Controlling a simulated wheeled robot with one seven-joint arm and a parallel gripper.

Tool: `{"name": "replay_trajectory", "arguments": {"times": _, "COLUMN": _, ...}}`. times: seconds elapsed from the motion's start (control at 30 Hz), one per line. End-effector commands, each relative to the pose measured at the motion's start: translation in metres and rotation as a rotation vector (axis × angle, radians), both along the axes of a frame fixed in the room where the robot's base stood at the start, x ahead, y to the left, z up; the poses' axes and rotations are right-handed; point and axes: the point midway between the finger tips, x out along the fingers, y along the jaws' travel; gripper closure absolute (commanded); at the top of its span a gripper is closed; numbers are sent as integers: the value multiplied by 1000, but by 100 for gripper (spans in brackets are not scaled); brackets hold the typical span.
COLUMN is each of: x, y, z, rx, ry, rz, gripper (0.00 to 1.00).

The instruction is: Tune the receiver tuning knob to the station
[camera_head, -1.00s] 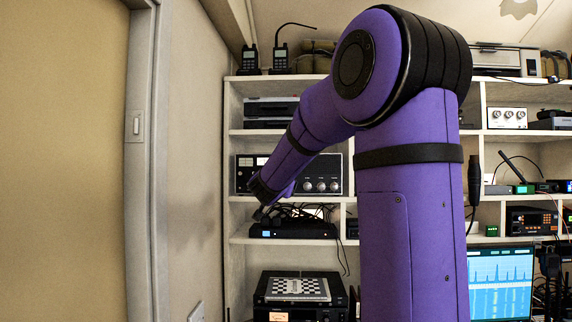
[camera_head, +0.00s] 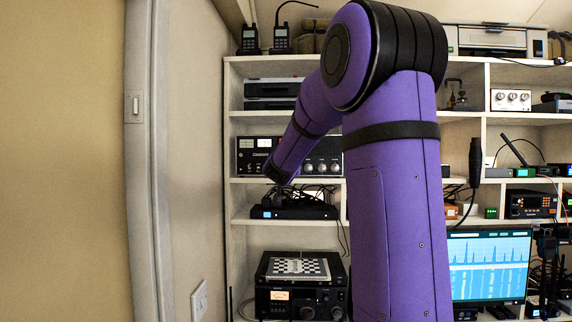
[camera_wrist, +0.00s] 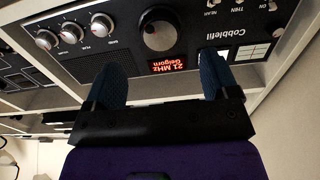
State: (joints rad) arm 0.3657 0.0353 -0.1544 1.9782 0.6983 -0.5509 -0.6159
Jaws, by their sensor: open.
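The receiver (camera_head: 257,143) stands on a middle shelf at the left in the head view, its middle hidden by my arm. In the wrist view its dark front panel (camera_wrist: 105,65) appears upside down. My gripper (camera_wrist: 160,60) is open, with one dark blue finger on each side of the display. Its fingertips appear short of the knob, with nothing between them. I cannot tell whether they touch the panel.
Three smaller knobs (camera_wrist: 71,32) sit left of the tuning knob in the wrist view. A dark box with cables (camera_head: 295,209) is on the shelf below the receiver. A chessboard (camera_head: 298,268) lies on another radio lower down. A wall (camera_head: 190,150) is close on the left.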

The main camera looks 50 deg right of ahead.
Motion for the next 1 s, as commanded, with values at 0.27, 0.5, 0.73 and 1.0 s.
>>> {"name": "replay_trajectory", "arguments": {"times": 0.27, "x": 30, "y": -36, "z": -1, "rx": -1, "ry": 1, "rz": -2, "gripper": 19}}
{"name": "replay_trajectory", "arguments": {"times": 0.5, "x": 42, "y": -50, "z": 0, "rx": 1, "ry": -1, "rz": -1, "gripper": 19}}
{"name": "replay_trajectory", "arguments": {"times": 0.73, "x": 44, "y": -52, "z": 0, "rx": 1, "ry": -1, "rz": -1, "gripper": 19}}
{"name": "replay_trajectory", "arguments": {"times": 1.0, "x": 43, "y": -52, "z": 0, "rx": 1, "ry": -1, "rz": -1, "gripper": 61}}
